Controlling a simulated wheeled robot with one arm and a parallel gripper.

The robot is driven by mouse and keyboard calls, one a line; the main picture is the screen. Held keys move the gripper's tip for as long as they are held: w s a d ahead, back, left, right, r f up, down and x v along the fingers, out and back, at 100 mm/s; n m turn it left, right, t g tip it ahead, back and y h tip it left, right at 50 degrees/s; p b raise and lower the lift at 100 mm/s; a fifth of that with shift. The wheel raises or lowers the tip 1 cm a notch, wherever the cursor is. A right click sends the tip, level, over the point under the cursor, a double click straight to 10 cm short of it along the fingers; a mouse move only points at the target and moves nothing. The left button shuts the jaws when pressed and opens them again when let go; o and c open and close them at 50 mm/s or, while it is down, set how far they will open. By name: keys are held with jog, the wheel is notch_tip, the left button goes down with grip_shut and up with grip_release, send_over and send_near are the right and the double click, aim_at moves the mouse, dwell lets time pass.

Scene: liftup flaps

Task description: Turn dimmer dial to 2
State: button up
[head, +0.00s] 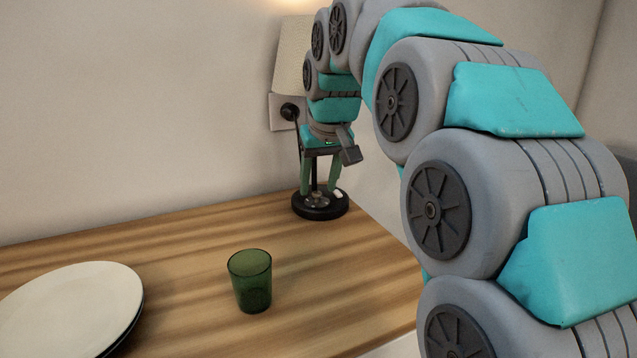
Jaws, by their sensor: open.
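A table lamp stands at the back right of the wooden table. Its round black base (320,212) carries a small round grey part (316,202), which may be the dimmer dial; its markings are too small to read. My gripper (319,189) points down over the base, with its green fingers apart on either side of the lamp's dark stem. I cannot tell whether the fingers touch the base or the dial. My arm and gripper hide much of the stem and part of the pale lampshade (292,55).
A black plug (290,112) sits in a wall plate behind the lamp, with a cord hanging down. A green glass (250,282) stands mid-table, and a white plate (70,310) lies at front left. The wooden table (190,240) is clear between them and the lamp.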

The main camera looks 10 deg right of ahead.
jog(key=shift+w+f, duration=0.25)
jog(key=shift+f, duration=0.2)
grip_shut()
dwell(0.4)
